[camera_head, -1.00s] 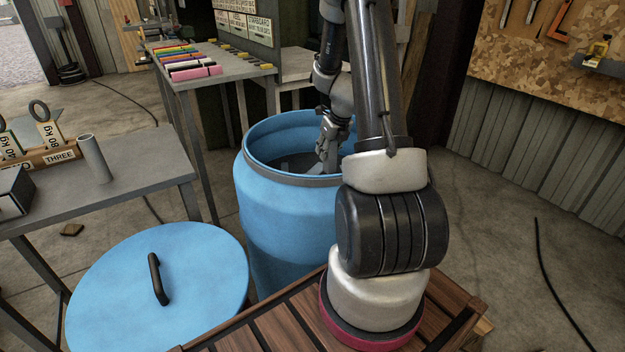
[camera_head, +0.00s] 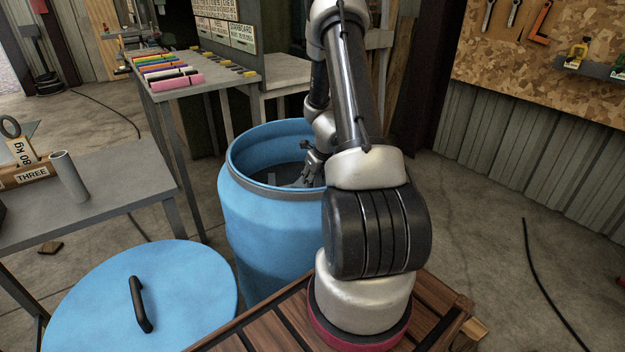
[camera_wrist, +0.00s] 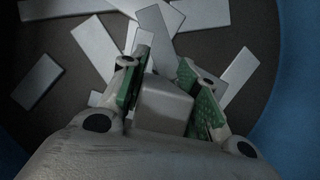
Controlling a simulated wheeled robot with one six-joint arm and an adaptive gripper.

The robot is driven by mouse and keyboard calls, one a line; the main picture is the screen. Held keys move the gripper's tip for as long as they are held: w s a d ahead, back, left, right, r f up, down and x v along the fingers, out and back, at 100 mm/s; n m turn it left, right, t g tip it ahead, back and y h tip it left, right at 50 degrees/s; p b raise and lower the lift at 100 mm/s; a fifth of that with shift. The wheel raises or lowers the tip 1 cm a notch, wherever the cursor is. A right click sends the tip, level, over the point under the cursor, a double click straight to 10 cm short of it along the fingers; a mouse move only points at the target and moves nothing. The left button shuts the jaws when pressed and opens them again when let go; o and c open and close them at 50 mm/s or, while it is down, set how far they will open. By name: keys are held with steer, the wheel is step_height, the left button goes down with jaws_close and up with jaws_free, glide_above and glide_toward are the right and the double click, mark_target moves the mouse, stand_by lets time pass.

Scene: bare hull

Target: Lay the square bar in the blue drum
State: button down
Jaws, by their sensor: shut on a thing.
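My gripper (camera_head: 303,180) reaches down inside the drum's mouth. In the wrist view my gripper (camera_wrist: 160,95) has its green-padded fingers on both sides of the pale square bar (camera_wrist: 163,102), shut on it. The bar's near end shows between the fingers; how far it extends below is hidden. Several flat pale pieces (camera_wrist: 38,82) lie on the dark drum bottom beneath it. The blue drum wall (camera_wrist: 285,130) shows at the right of the wrist view.
A blue lid (camera_head: 175,300) with a black handle lies left of the drum. A grey table (camera_head: 120,185) with a grey tube (camera_head: 70,178) stands at left. A bench (camera_head: 180,85) with coloured bars is behind. Wooden slats (camera_head: 260,335) lie under my arm's base.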

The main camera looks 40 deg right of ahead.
steer(key=c, duration=1.1)
jaws_free()
steer(key=v, duration=1.3)
steer(key=s+a+r+n+y, duration=0.1)
steer(key=s+a+r+n, duration=0.2)
steer(key=a+r+n, duration=1)
steer(key=s+a+r+n, duration=0.2)
steer(key=s+r+n, duration=0.1)
steer(key=s+n, duration=0.3)
steer(key=s+a+r+n, duration=0.3)
steer(key=s+r+n, duration=0.1)
steer(key=s+n, duration=0.3)
steer(key=s+a+r+n, duration=0.2)
steer(key=s+n, duration=0.4)
steer(key=n, duration=0.4)
steer(key=shift+s+a+r+n+h, duration=0.1)
steer(key=shift+r+n+h, duration=0.1)
steer(key=shift+r, duration=0.25)
steer(key=shift+s+a+r+n+h, duration=0.1)
steer(key=shift+r+h, duration=0.1)
steer(key=shift+r, duration=0.25)
